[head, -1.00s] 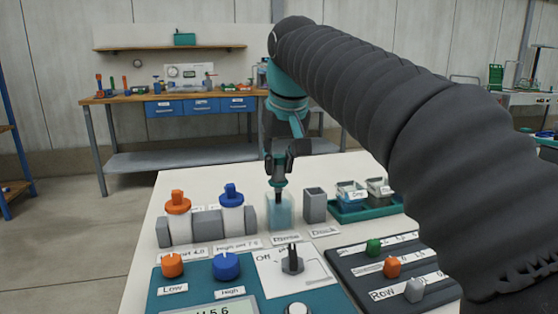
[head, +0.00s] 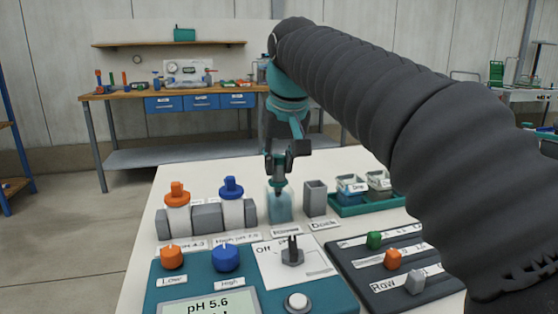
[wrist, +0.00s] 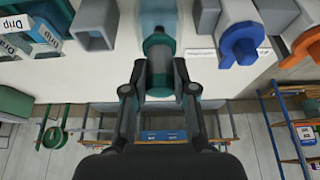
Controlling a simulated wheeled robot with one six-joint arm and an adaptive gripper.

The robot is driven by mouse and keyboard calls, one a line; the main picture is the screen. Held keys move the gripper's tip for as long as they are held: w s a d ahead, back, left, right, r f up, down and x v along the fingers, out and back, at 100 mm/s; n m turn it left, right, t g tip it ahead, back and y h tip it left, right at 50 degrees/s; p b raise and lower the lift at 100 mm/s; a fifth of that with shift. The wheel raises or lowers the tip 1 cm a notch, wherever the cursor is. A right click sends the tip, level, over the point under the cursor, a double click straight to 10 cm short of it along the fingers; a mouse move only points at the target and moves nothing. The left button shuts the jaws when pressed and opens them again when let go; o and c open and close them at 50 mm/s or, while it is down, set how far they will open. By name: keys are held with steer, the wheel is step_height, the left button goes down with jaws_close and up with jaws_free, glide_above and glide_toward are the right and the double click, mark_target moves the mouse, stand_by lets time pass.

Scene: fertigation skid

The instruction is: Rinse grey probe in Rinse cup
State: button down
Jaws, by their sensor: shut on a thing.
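My gripper (head: 280,172) is shut on the probe (wrist: 158,62), which shows a grey body with a teal collar in the wrist view. The Rinse cup (head: 279,208) is a pale blue, see-through square cup on the white table. The gripper is directly over it, with the probe pointing down at its mouth. The cup also shows at the top of the wrist view (wrist: 158,12), in line beyond the collar. The probe's lower end is not clear, so I cannot tell how deep it is in the cup.
The grey square Dock holder (head: 315,198) stands just right of the cup. A blue-capped bottle (head: 232,208) and an orange-capped bottle (head: 177,212) stand left, by grey blocks. A green tray (head: 366,206) with small cups is right. A control panel (head: 200,285) is in front.

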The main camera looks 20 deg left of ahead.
steer(key=shift+r, duration=0.2)
steer(key=shift+r+p, duration=0.65)
steer(key=shift+p, duration=0.3)
steer(key=shift+f, duration=0.15)
steer(key=shift+f+b, duration=0.5)
steer(key=shift+f, duration=0.2)
steer(key=shift+r, duration=0.1)
step_height(320, 180, up, 3)
steer(key=p, duration=0.3)
steer(key=shift+r+p, duration=0.3)
steer(key=shift+r, duration=2.35)
